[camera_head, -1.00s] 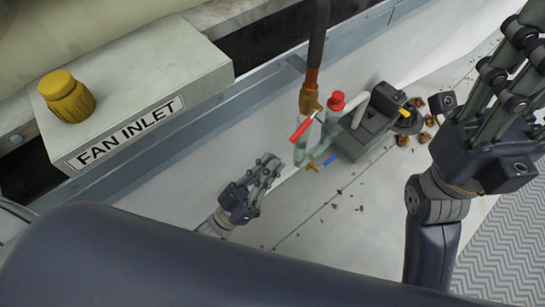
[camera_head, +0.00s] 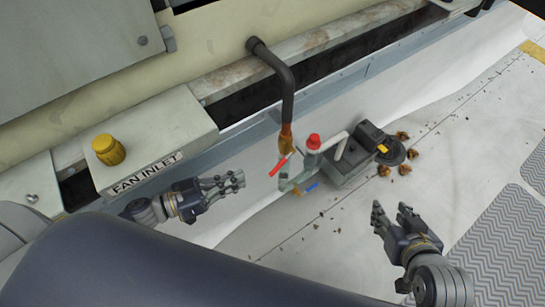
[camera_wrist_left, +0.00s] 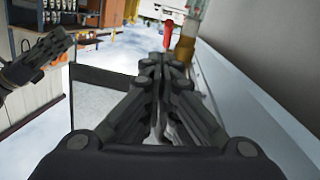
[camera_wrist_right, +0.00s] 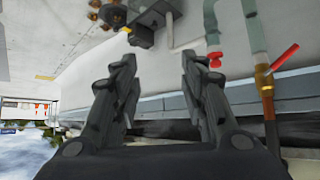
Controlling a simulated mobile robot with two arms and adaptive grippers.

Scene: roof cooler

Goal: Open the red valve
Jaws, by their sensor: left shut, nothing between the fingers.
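The red valve lever (camera_head: 278,167) sits at a brass fitting on the copper pipe (camera_head: 286,142), left of a red-capped fitting (camera_head: 313,141). My left gripper (camera_head: 240,179) is left of the lever, apart from it, shut and empty, pointing towards it. In the left wrist view the red lever (camera_wrist_left: 168,34) stands upright beyond the closed fingertips (camera_wrist_left: 165,60). My right gripper (camera_head: 391,210) is open and empty over the pale floor, right of and nearer than the valve. The right wrist view shows the red lever (camera_wrist_right: 284,57) at the right, outside its spread fingers (camera_wrist_right: 158,60).
A blue-handled valve (camera_head: 311,187) sits just below the red lever. A dark pump (camera_head: 365,148) stands to the right on the pale floor, with brown debris (camera_head: 403,153) beside it. The fan inlet box (camera_head: 170,135) with a yellow knob (camera_head: 108,149) is at the left.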

